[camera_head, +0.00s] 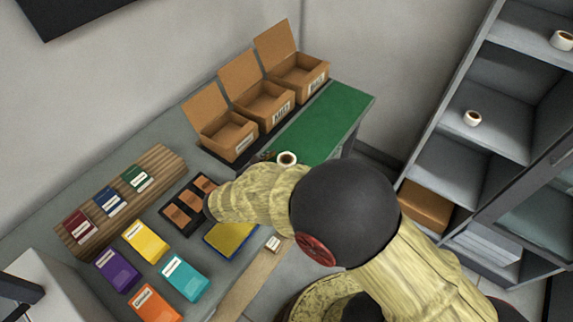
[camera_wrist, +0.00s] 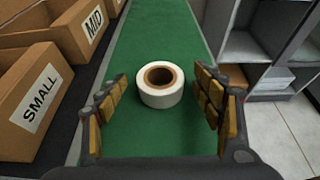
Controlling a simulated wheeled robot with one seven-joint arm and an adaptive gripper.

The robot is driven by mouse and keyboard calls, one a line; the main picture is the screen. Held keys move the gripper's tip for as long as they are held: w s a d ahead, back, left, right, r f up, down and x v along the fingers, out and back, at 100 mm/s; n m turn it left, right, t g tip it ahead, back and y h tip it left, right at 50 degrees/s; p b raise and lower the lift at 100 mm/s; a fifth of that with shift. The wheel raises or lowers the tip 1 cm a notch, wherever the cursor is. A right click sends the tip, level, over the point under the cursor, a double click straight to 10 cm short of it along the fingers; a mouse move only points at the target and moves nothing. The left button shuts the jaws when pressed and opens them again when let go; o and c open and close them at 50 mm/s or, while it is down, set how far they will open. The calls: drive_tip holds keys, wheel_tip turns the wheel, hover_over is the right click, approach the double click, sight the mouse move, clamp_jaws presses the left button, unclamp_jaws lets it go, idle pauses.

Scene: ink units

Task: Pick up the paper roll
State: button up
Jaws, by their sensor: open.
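The paper roll (camera_wrist: 161,96) is white with a brown core and stands on the green mat, with its hole facing up. In the head view the roll (camera_head: 287,159) is at the near left end of the green mat (camera_head: 322,125), just beyond my arm. In the wrist view my gripper (camera_wrist: 163,103) is open, with one finger to the left and one to the right of the roll. A gap shows on both sides, and neither finger visibly touches it. In the head view my arm hides most of the gripper.
Three open cardboard boxes stand left of the mat, including the one marked SMALL (camera_wrist: 38,100) and the one marked MID (camera_wrist: 88,28). A grey shelf (camera_head: 475,150) with other small rolls (camera_head: 473,118) is at the right. Coloured packs (camera_head: 145,241) lie on the table.

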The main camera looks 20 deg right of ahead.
drive_tip(key=shift+w+d, duration=0.1)
drive_tip(key=shift+d, duration=0.05)
drive_tip(key=shift+c, duration=0.9)
drive_tip(key=c, duration=1.1)
drive_tip(key=shift+o, duration=0.2)
drive_tip(key=shift+r, duration=0.1)
